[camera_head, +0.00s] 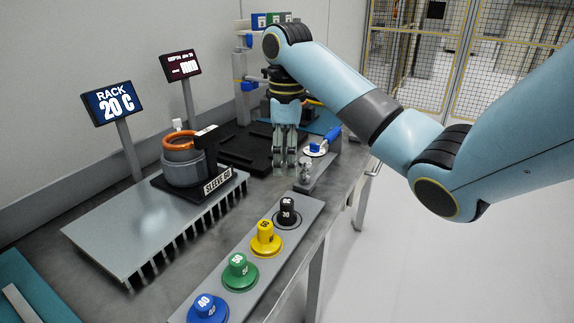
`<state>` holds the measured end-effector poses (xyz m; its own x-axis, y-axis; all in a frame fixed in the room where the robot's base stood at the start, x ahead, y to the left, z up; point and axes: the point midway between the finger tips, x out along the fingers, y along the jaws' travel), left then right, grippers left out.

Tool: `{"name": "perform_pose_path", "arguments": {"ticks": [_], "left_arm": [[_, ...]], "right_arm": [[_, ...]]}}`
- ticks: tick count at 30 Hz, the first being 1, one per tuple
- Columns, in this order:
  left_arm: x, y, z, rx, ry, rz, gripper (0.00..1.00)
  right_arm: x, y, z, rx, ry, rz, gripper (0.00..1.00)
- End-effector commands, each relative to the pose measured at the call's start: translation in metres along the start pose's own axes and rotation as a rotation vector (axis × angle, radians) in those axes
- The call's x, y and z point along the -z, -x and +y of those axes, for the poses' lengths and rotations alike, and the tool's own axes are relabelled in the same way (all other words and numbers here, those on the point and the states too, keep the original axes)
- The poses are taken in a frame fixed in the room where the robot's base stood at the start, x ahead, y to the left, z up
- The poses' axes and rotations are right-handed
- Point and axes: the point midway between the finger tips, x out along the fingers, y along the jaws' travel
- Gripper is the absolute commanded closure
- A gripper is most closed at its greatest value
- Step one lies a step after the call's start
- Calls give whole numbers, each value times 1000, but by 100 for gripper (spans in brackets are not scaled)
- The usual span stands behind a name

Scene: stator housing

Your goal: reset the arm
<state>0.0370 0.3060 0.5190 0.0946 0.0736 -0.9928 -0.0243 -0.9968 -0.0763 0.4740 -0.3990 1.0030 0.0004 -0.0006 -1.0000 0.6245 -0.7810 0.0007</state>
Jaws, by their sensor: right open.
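My right arm comes in from the right edge and bends down over the workbench. My right gripper (284,160) points downward with its fingers apart and nothing visible between them. It hangs in front of a black tray at the back of the bench, left of a small fixture with a blue handle. I cannot tell whether the fingertips touch anything. The stator housing (184,165), a grey cylinder with an orange ring on top, stands in a black holder marked SLEEVE on the bench, left of the gripper and apart from it. My left gripper does not show.
A finned metal rack (140,225) lies at the left below a "RACK 20 C" display (113,102). Blue, green, yellow and black knobs (238,272) line a front strip. The blue-handled fixture (325,142) stands close right of the gripper. Open floor lies right of the bench.

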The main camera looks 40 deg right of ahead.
Motion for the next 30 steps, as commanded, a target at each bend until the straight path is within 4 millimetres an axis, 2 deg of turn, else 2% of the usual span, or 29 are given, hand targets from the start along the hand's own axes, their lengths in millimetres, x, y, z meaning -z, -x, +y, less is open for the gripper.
{"name": "perform_pose_path", "arguments": {"ticks": [4,23,26,29,30], "left_arm": [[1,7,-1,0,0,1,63],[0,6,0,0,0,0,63],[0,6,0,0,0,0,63],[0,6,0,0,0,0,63],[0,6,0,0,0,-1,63]], "right_arm": [[0,7,0,0,0,0,47],[-1,0,-5,-3,-5,-1,47],[-4,-20,-27,-22,-30,2,47],[-15,-52,-70,-61,-90,22,47],[-21,-63,-91,-78,-124,38,47]]}}
